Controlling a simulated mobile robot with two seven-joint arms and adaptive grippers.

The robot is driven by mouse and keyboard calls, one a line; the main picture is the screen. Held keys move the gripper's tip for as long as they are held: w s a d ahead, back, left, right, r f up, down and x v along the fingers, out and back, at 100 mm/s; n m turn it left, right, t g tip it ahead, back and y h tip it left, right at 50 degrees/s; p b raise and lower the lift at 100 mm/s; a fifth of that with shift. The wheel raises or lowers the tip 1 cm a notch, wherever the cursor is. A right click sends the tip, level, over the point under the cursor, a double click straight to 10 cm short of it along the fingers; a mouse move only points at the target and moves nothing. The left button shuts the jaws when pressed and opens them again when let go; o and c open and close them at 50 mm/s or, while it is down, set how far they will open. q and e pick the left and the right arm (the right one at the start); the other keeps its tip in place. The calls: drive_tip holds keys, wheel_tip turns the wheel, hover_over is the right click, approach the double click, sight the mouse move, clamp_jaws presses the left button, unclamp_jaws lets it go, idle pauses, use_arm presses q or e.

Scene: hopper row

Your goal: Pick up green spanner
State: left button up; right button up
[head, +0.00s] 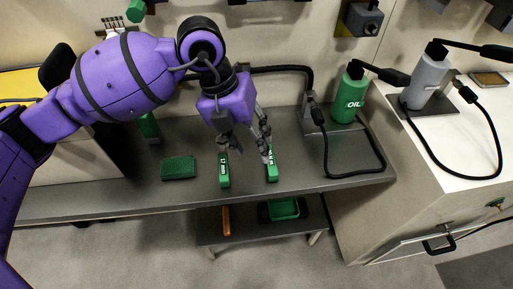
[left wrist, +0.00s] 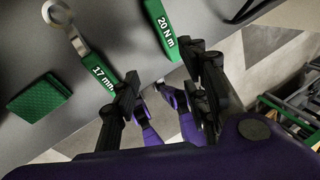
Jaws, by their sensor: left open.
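The green spanner, with a "17 mm" label on its handle (head: 224,171), lies on the grey bench. The left wrist view shows its handle (left wrist: 99,71) and its metal ring end at the upper left. A second green-handled tool marked "20 N m" (head: 271,172) lies to its right, and it also shows in the left wrist view (left wrist: 160,30). My left gripper (head: 246,150) is open and empty above the bench, its fingers spread over the two handles. In the left wrist view its left finger (left wrist: 160,92) overlaps the spanner handle's end. My right gripper is not in view.
A dark green pad (head: 178,168) lies left of the spanner. A green OIL bottle (head: 349,95) and a black cable loop (head: 357,173) are on the right of the bench. A lower shelf holds a green tray (head: 284,208) and an orange-handled item (head: 226,221).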

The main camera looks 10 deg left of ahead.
sight(223, 162)
use_arm(q)
drive_tip(key=a+n+y, duration=0.1)
drive_tip(key=a, duration=0.1)
drive_tip(key=a+f+n+y, duration=0.1)
drive_tip(key=a, duration=0.1)
drive_tip(key=a+n+y, duration=0.1)
drive_tip(key=a, duration=0.1)
drive_tip(key=shift+w+a+f, duration=0.15)
drive_tip(key=shift+a+f, duration=0.2)
drive_tip(key=shift+f, duration=1.3)
drive_tip(key=f, duration=0.4)
drive_tip(key=shift+a+f, duration=0.15)
drive_tip(key=shift+a, duration=0.1)
drive_tip(key=shift+f, duration=0.2)
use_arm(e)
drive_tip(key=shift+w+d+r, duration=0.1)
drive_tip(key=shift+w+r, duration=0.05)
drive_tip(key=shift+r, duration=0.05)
use_arm(q)
clamp_jaws()
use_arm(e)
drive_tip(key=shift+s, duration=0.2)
